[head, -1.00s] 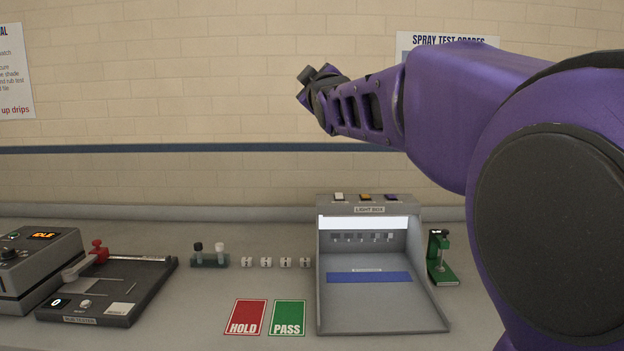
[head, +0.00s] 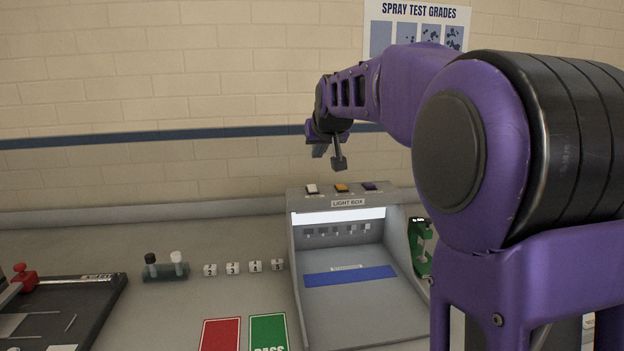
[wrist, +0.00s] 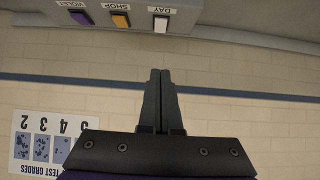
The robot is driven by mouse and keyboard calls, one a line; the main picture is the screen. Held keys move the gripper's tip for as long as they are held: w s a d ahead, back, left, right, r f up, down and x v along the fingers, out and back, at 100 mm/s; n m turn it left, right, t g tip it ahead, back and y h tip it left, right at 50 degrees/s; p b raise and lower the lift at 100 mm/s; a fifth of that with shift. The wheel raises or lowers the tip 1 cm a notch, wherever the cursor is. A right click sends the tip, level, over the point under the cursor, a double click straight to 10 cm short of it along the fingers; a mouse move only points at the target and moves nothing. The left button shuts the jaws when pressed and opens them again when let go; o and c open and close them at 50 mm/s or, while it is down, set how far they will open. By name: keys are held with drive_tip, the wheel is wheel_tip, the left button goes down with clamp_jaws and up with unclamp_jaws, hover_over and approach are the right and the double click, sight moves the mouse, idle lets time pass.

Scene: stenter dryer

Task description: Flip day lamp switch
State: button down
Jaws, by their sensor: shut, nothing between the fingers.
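The light box (head: 348,203) stands on the counter with three rocker switches along its top. The white switch (head: 312,188) is at the left in the head view. In the wrist view the white switch (wrist: 161,24) is labelled DAY, beside the orange SHOP switch (wrist: 120,21) and the violet VIOLET switch (wrist: 82,18). My gripper (head: 339,165) is above the box top, apart from the switches. In the wrist view my gripper's fingers (wrist: 160,74) are together and empty, pointing up toward the DAY switch with a gap between.
Green PASS (head: 268,333) and red HOLD (head: 221,335) cards lie left of the box. Several white numbered cubes (head: 232,268) and a small vial rack (head: 165,272) stand farther left. A green clamp (head: 422,248) is right of the box. The wall is behind.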

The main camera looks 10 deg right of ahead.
hover_over(312, 190)
drive_tip(key=f, duration=0.6)
drive_tip(key=shift+s, duration=0.4)
drive_tip(key=f, duration=0.2)
drive_tip(key=shift+w+f, duration=0.25)
drive_tip(key=shift+f, duration=0.05)
drive_tip(key=shift+w+f, duration=0.1)
drive_tip(key=shift+f, duration=0.65)
drive_tip(key=shift+r+p, duration=0.15)
drive_tip(key=shift+p, duration=0.45)
